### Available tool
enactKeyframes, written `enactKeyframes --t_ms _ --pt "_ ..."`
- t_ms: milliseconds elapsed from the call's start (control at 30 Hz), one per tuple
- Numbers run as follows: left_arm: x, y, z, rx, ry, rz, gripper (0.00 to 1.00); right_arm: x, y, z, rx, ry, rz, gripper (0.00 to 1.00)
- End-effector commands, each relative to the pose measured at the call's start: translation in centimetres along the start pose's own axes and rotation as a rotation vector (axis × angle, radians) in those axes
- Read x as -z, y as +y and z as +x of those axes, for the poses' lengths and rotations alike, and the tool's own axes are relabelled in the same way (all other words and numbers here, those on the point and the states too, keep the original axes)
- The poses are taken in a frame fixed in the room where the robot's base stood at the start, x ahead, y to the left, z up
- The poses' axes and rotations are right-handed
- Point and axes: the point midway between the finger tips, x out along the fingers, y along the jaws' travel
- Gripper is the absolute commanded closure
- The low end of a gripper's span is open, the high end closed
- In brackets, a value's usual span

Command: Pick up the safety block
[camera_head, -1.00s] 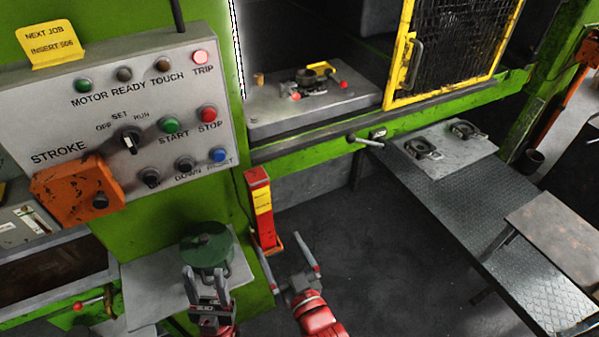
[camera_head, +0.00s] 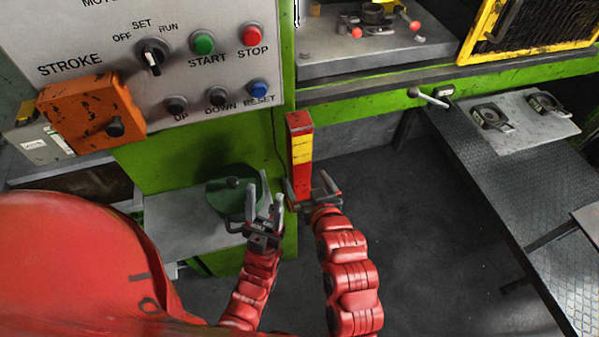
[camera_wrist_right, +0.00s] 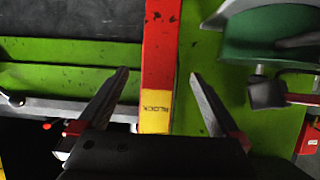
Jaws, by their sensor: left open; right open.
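The safety block (camera_head: 301,136) is a tall red post with a yellow label, standing upright by the green press body in the head view. My right gripper (camera_head: 311,187) is open at the block's lower part. In the right wrist view, the red and yellow block (camera_wrist_right: 158,60) lies between the two spread fingers (camera_wrist_right: 160,78), with a gap on each side. Contact is not visible. My left gripper (camera_head: 263,200) is open and empty, left of the block and in front of a green round lidded pot (camera_head: 228,193).
The control panel (camera_head: 120,60) with an orange box (camera_head: 91,112) is at the upper left. A grey shelf (camera_head: 185,228) bears the pot. A lever (camera_head: 428,96) juts from the press's front edge. A dark plate table (camera_head: 500,190) stands right. Open floor lies between.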

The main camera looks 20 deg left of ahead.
Motion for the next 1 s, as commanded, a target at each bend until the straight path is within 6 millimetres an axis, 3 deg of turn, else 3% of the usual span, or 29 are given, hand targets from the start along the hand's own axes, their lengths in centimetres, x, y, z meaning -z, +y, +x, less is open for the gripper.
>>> enactKeyframes --t_ms 133,367,667,1000 --pt "0.1 0.0 0.8 0.000 0.001 0.000 0.50 0.5 0.1 1.9 -0.002 0.001 -0.002 0.00" --pt "0.2 -0.1 1.2 0.000 0.000 0.000 0.50 0.3 0.0 3.0 0.000 -0.001 -0.001 0.00" --pt "0.6 -0.2 3.6 0.000 0.000 0.000 0.50 0.8 0.3 5.9 -0.002 0.002 0.000 0.00" --pt "0.7 -0.2 4.2 0.000 0.000 0.000 0.50 0.3 0.2 8.1 -0.002 0.002 -0.001 0.00"
